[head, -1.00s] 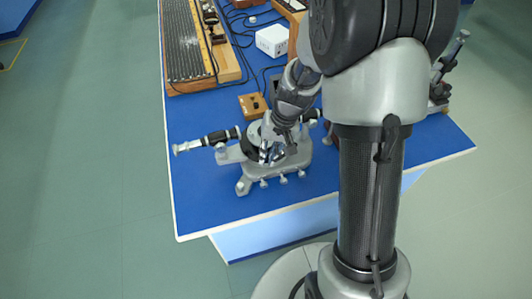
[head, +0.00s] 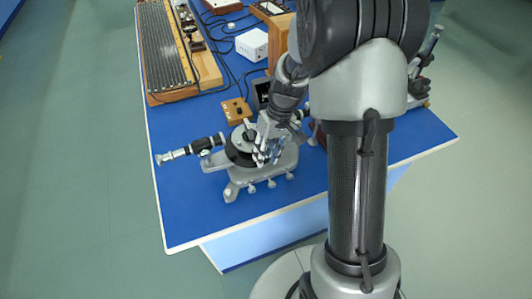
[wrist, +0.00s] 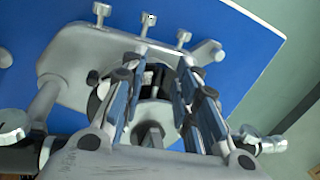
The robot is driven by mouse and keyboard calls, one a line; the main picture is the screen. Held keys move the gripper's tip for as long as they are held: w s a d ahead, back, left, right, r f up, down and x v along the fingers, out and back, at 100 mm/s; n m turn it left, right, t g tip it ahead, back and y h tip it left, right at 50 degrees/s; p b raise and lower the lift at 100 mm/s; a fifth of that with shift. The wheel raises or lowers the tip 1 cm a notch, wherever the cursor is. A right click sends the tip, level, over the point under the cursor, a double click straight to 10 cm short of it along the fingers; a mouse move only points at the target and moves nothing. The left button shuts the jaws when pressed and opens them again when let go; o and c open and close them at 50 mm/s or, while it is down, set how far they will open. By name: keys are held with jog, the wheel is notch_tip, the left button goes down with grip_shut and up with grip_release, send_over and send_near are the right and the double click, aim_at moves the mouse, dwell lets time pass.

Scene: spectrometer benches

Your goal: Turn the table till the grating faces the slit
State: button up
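The spectrometer (head: 233,188) stands on the blue bench, a grey cast base with a dark round table (head: 236,157) and a black-and-silver tube (head: 190,150) pointing left. My gripper (head: 264,155) is over the right part of the round table and hides some of it. In the wrist view my gripper (wrist: 160,85) has its blue-padded fingers spread apart. A dark and silvery part (wrist: 155,80) of the instrument shows between them, with no clear contact. I cannot make out the grating or the slit clearly.
A small wooden box (head: 236,110) is behind the spectrometer. A white box (head: 252,45), cables and a long ribbed wooden unit (head: 163,50) are farther back. Another instrument (head: 420,85) stands at the right. Bare blue bench (head: 190,215) lies at front left.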

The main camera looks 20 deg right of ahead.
dwell(0.3)
jog(key=v, duration=1.2)
jog(key=shift+a, duration=0.1)
jog(key=s+a+r+t+h, duration=0.1)
jog(key=s+a+r+t, duration=0.1)
jog(key=s, duration=0.8)
jog(key=s+a+r+m+t+h, duration=0.1)
jog(key=s+a+r+t, duration=0.2)
jog(key=s, duration=0.8)
notch_tip(320, 180, up, 4)
jog(key=shift+s+a+r+h, duration=0.25)
jog(key=shift+a+h, duration=0.15)
jog(key=shift+a, duration=0.8)
jog(key=shift+w, duration=0.1)
